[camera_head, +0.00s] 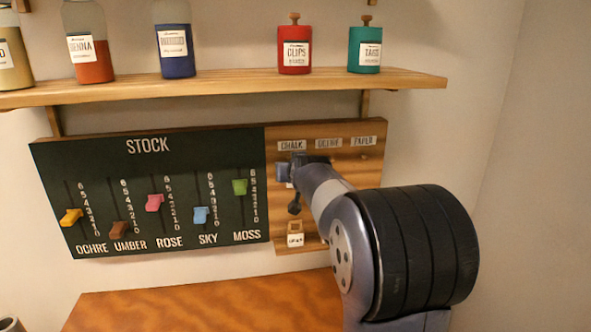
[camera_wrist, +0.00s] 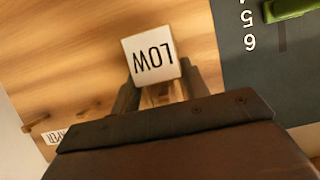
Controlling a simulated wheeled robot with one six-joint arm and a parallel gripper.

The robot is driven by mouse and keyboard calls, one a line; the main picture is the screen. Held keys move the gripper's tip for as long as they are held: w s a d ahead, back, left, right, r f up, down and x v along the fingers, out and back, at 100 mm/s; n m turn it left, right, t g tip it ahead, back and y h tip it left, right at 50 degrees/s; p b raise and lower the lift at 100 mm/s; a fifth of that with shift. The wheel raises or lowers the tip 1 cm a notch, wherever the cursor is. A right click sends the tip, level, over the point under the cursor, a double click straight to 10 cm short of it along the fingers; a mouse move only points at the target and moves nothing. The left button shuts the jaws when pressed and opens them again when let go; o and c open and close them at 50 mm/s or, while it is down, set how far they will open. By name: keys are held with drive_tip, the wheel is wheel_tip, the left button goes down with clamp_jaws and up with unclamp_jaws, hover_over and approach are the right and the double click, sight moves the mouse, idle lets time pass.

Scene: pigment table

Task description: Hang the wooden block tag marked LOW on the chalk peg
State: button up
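The wooden block tag marked LOW (camera_wrist: 152,56) shows its white face upside down in the wrist view. My gripper (camera_wrist: 160,90) has a finger on each side of the block and looks shut on it. In the head view my gripper (camera_head: 287,173) is at the left part of the wooden peg panel (camera_head: 372,172), just below the CHALK label (camera_head: 292,145). The chalk peg is hidden behind my gripper. The tag cannot be made out clearly in the head view. Whether it touches the peg cannot be told.
The STOCK board (camera_head: 150,170) with coloured sliders adjoins the panel on the left; its green slider (camera_wrist: 288,8) is near the block in the wrist view. A small wooden piece with a white label (camera_head: 295,239) is low on the panel. A shelf (camera_head: 220,87) with jars runs above.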

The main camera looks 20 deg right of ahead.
drive_tip(key=shift+o, duration=1)
drive_tip(key=shift+d+f, duration=0.1)
drive_tip(key=shift+s+d+b, duration=0.1)
drive_tip(key=shift+s+b, duration=0.15)
drive_tip(key=shift+b, duration=0.2)
drive_tip(key=shift+s+a, duration=0.15)
drive_tip(key=shift+a, duration=0.15)
drive_tip(key=b+v, duration=0.2)
drive_tip(key=v, duration=0.8)
drive_tip(key=shift+r+b, duration=0.25)
drive_tip(key=shift+b, duration=0.15)
drive_tip(key=shift+p+x, duration=1.5)
drive_tip(key=shift+x, duration=3.7)
drive_tip(key=shift+s+a+f, duration=0.1)
drive_tip(key=shift+s+f, duration=0.1)
